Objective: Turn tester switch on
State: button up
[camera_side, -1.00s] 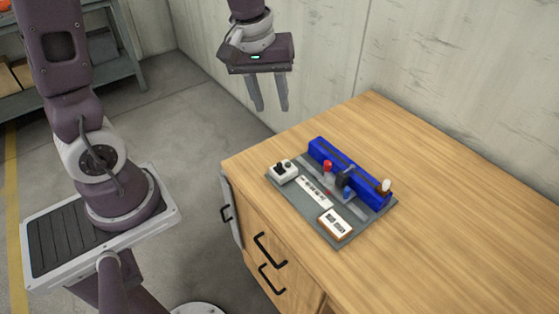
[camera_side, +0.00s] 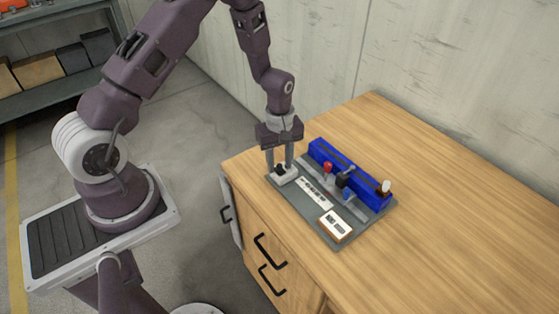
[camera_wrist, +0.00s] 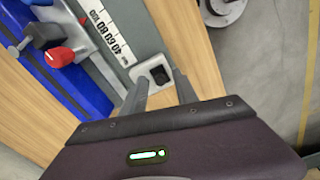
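The tester switch (camera_side: 285,176) is a small white box with a black rocker on top, at the near-left corner of the grey tester board (camera_side: 302,207). In the wrist view the switch (camera_wrist: 150,70) shows between and just beyond my fingers, with its black rocker facing up. My gripper (camera_side: 280,166) points down at the switch from above. Its two fingers are apart, one to each side of the rocker, with the tips close to the box. I cannot tell whether they touch it. The gripper (camera_wrist: 160,82) holds nothing that I can see.
On the board are a blue rail (camera_side: 349,173), a red knob (camera_side: 328,168), a black clamp part (camera_side: 342,181), a white scale strip (camera_side: 314,193) and a white-faced display box (camera_side: 335,225). The wooden cabinet top (camera_side: 450,210) is clear to the right. A wall stands behind.

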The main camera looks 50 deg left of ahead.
jog(key=shift+c, duration=0.3)
grip_shut()
jog(key=m, duration=0.4)
jog(key=shift+m, duration=0.4)
jog(key=m, duration=0.4)
jog(key=shift+r+m, duration=0.1)
jog(key=shift+m, duration=0.2)
jog(key=m, duration=0.4)
jog(key=shift+m, duration=2.2)
